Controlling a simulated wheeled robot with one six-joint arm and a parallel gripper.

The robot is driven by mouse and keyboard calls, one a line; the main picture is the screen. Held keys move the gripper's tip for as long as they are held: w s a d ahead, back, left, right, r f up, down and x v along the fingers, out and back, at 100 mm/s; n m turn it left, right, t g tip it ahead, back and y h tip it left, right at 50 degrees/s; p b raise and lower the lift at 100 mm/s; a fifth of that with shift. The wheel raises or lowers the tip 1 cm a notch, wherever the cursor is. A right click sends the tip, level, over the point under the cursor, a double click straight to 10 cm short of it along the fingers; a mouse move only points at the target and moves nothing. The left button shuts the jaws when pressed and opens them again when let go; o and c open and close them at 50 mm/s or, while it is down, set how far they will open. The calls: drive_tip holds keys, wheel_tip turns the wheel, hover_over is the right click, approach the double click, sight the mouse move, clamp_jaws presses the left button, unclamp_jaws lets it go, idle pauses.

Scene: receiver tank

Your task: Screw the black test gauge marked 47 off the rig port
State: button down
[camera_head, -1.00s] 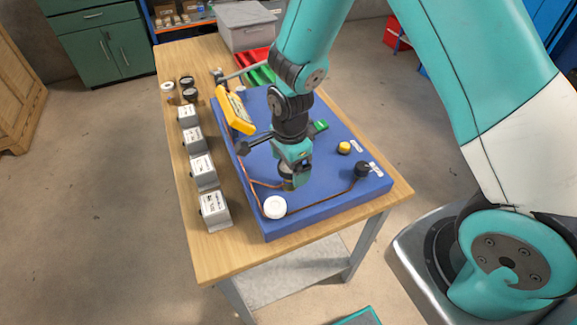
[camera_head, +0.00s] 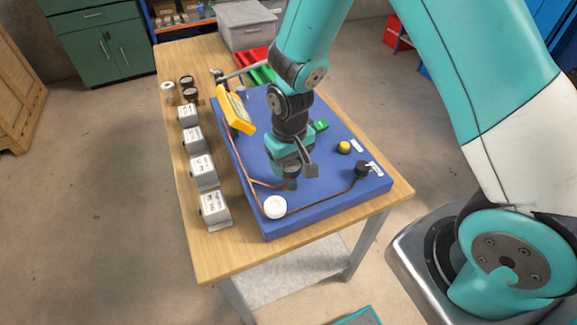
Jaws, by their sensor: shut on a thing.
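My gripper (camera_head: 291,183) points down over the front part of the blue rig (camera_head: 312,205), where the copper lines meet. It is shut on a small dark thing at the rig port, which I take to be the black test gauge. The jaws and wrist hide most of it, and the mark 47 cannot be read. I cannot tell how far its thread sits in the port.
A white round part (camera_head: 275,207), a yellow knob (camera_head: 344,147) and a black knob (camera_head: 361,169) stand on the rig. A yellow display (camera_head: 236,110) stands at its left. Several labelled grey boxes (camera_head: 203,171) and dark round gauges (camera_head: 190,95) line the wooden table's left side.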

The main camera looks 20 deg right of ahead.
drive_tip(key=n, duration=0.9)
drive_tip(key=shift+r+n, duration=0.1)
drive_tip(key=shift+n, duration=0.2)
drive_tip(key=n, duration=0.5)
drive_tip(key=shift+r+p, duration=2.6)
drive_tip(key=shift+r, duration=0.5)
drive_tip(key=shift+f, duration=0.1)
drive_tip(key=shift+d, duration=0.1)
